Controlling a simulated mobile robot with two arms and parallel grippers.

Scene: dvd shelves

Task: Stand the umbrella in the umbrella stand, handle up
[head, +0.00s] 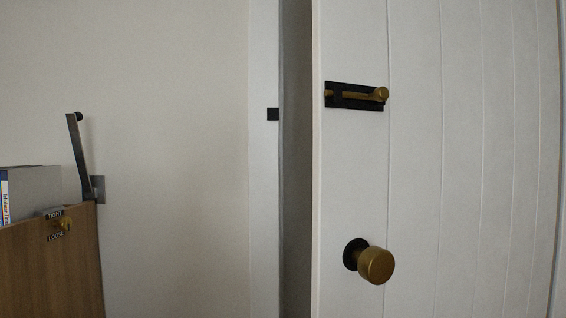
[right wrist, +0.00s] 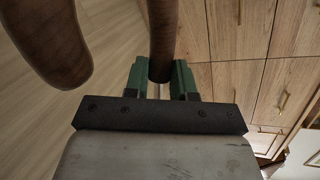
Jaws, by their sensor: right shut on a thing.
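My right gripper (right wrist: 161,78), with green fingers, is shut on a dark brown rounded bar in the right wrist view. The bar looks like the umbrella's handle (right wrist: 162,38). A thick rounded brown end (right wrist: 46,42) hangs at the upper left of that view and looks like the other end of the same hooked handle. The join between the two and the rest of the umbrella are out of view or hidden. I see no umbrella stand in either view. My left gripper is not in view.
The head view shows a white door (head: 450,190) with a brass knob (head: 376,265) and a latch (head: 357,96). A wooden cabinet (head: 50,275) stands at left. The right wrist view shows wooden cupboard fronts (right wrist: 235,85) and bare light floor (right wrist: 115,30).

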